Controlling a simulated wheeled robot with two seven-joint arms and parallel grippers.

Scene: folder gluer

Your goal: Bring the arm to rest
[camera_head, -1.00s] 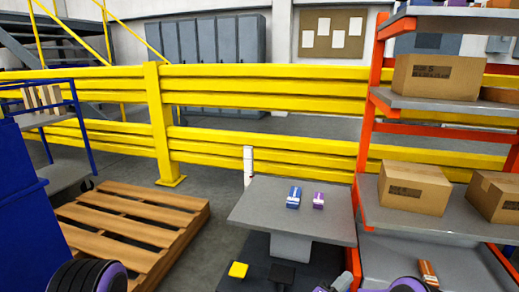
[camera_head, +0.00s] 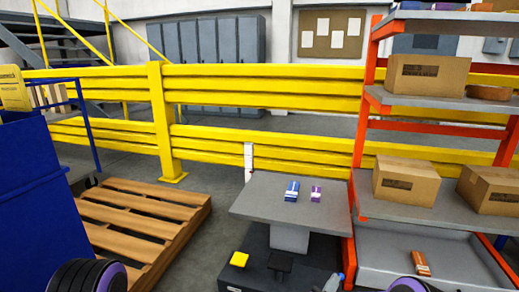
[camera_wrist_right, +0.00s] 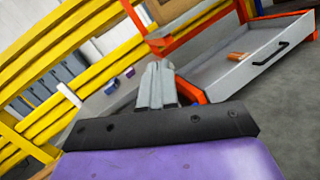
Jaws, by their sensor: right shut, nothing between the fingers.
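My right gripper (camera_head: 334,283) shows only in part at the bottom edge of the head view, low in front of the grey table. In the right wrist view the gripper (camera_wrist_right: 157,85) has its grey fingers together, with nothing between them. It points toward the rack's lower tray and is apart from everything seen. My left gripper is out of view; only a black and purple part of my left arm shows at the bottom left.
A grey table (camera_head: 265,207) holds a blue box (camera_head: 291,191) and a purple box (camera_head: 316,193). An orange rack (camera_head: 362,130) with cartons stands right. An orange-brown item (camera_head: 420,263) lies in its low tray. A wooden pallet (camera_head: 135,222) and a blue cabinet (camera_head: 30,165) are left.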

